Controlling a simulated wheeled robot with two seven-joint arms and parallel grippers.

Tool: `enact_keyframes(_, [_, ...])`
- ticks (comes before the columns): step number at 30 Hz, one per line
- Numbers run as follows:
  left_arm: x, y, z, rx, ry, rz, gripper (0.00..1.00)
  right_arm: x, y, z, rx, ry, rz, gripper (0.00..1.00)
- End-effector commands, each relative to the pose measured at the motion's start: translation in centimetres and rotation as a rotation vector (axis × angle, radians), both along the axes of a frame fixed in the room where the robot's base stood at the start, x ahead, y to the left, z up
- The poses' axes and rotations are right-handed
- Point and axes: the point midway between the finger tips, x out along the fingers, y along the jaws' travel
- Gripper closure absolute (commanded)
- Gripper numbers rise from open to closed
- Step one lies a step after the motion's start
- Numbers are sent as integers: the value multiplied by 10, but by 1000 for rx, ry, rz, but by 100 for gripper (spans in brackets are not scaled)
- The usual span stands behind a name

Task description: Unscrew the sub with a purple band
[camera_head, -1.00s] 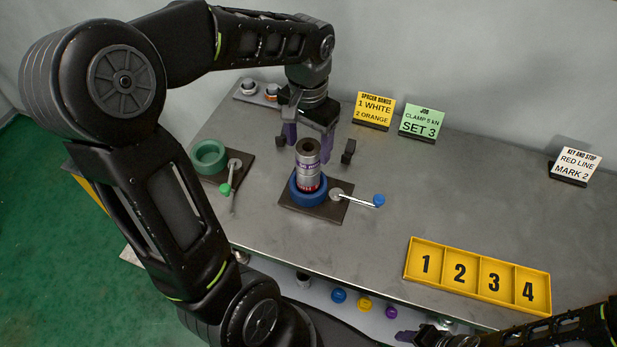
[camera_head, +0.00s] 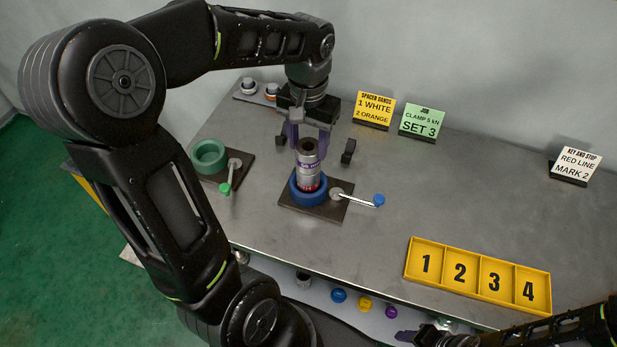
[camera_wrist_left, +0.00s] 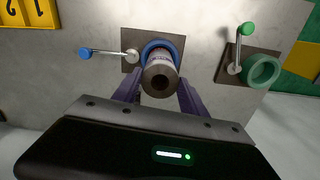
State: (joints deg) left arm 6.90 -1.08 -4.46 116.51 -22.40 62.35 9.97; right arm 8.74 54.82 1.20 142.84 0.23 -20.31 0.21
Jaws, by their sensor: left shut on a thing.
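The sub (camera_head: 308,174), a grey metal cylinder with a dark bore and a purple band with lettering, stands upright in the blue ring vise (camera_head: 296,194). A red mark shows low on it. My left gripper (camera_head: 308,148) comes down from behind, shut on the sub near its top. The left wrist view shows the sub (camera_wrist_left: 157,78) end-on between the purple fingers, with the blue vise (camera_wrist_left: 172,46) beyond. My right gripper (camera_head: 405,336) is only partly in view at the bottom right edge, and its jaws are not clear.
A green ring vise (camera_head: 209,155) stands to the left. The blue vise's handle (camera_head: 360,200) reaches right. A yellow tray (camera_head: 410,262) numbered 1 to 4 lies at the front right. Sign cards (camera_head: 373,110) stand at the back. Coloured rings (camera_head: 364,304) lie below the front edge.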

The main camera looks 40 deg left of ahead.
Motion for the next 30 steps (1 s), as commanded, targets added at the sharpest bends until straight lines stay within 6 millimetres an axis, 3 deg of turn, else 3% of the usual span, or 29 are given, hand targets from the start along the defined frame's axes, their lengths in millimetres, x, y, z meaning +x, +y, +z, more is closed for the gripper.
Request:
enact_keyframes(12, [0, 0, 0, 0, -1, 756, 99, 0, 0, -8, 0, 0, 0, 53])
enact_keyframes(18, [0, 0, 0, 1, -1, 1047, 99, 0, 0, -11, 0, 0, 0, 53])
enact_keyframes(30, [0, 0, 1, 0, 0, 1105, 99, 0, 0, -11, 0, 0, 0, 53])
